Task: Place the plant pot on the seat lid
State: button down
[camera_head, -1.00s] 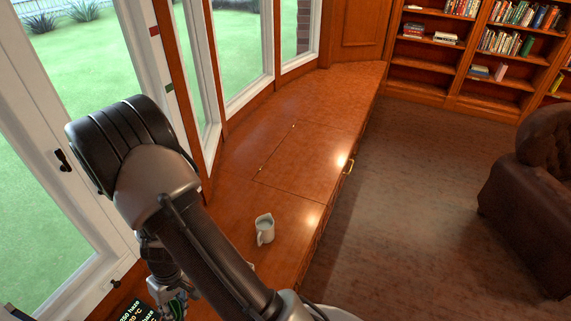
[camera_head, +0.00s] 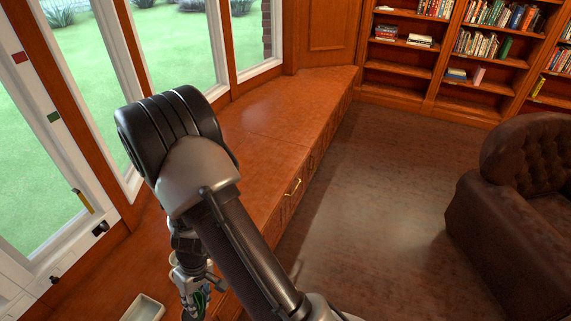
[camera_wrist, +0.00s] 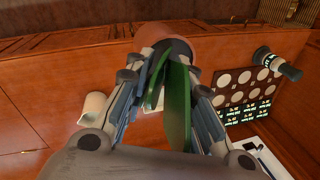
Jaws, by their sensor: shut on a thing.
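The plant pot (camera_wrist: 168,36) is terracotta with long green leaves (camera_wrist: 179,105). In the wrist view, my gripper (camera_wrist: 165,62) is shut on it, its fingers on both sides of the leaves below the rim. In the head view, my gripper (camera_head: 196,298) is low at the bottom, with some green between its fingers; the pot itself is hidden there. The seat lid (camera_head: 268,162) is a brown wooden panel in the window bench, seams around it, a brass handle (camera_head: 293,188) on the front below. My arm covers part of it. The gripper is on the near side of the lid, apart from it.
A white jug (camera_wrist: 92,108) stands on the bench beside the gripper. A pale tray (camera_head: 144,308) lies at the near end. A dark board with white discs (camera_wrist: 240,90) and a dark cylinder (camera_wrist: 277,63) are at right. Windows border the bench; a leather armchair (camera_head: 515,190) stands apart.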

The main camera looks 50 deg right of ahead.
aim_at(252, 177)
jog(key=i+l+z, duration=0.15)
jog(key=l, duration=0.35)
jog(key=i+l+z, duration=0.1)
jog(key=i+l, duration=0.2)
jog(key=l, duration=0.15)
jog(key=i+l+z, duration=0.15)
jog(key=l, duration=0.3)
jog(key=i+l+z, duration=0.15)
jog(key=i+l, duration=0.25)
jog(key=i+j+z, duration=0.1)
jog(key=i, duration=0.35)
jog(key=j, duration=0.1)
